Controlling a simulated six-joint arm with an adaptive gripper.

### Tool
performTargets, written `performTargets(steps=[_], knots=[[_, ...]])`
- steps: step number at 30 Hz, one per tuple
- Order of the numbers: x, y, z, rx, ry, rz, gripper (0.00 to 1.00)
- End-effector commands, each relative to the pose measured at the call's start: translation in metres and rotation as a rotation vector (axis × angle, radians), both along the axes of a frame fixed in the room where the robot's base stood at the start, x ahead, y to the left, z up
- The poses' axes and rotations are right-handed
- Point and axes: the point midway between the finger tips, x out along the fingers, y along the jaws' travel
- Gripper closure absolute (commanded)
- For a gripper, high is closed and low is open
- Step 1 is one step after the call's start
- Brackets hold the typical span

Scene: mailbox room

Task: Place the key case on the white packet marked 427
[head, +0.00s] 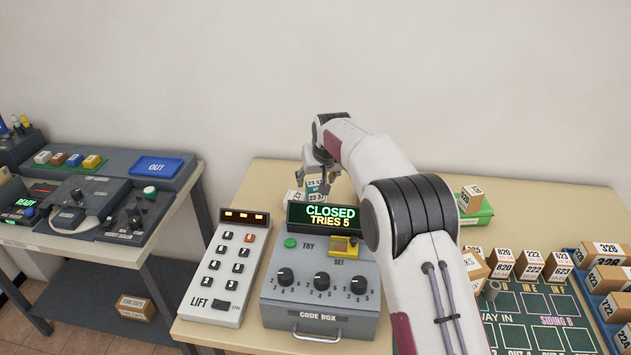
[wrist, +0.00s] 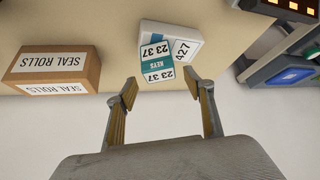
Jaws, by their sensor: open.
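The key case (wrist: 154,73), teal with white 23 37 labels and the word KEYS, shows in the wrist view. It overlaps the white packet marked 427 (wrist: 185,34), seeming to lie on it; I cannot tell exactly how it rests. My gripper (wrist: 162,91) is open, with one finger to each side of the case's near end and gaps between. In the head view my gripper (head: 323,173) is behind the code box, over the case (head: 316,186) and the packet (head: 292,197), which are partly hidden.
A SEAL ROLLS carton (wrist: 55,68) stands left of the case in the wrist view. The code box (head: 320,280) and the LIFT keypad (head: 228,270) stand in front of my gripper. A green tray (head: 478,213) with a small box is to the right.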

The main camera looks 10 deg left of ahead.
Motion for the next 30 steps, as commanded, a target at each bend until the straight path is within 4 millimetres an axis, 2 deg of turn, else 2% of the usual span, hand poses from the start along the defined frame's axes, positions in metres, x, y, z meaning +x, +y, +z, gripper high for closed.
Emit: performTargets(steps=[18, 30], knots=[[-0.034, -0.013, 0.058, 0.000, -0.001, 0.000, 0.47], [-0.045, -0.018, 0.074, 0.000, 0.001, 0.000, 0.47]])
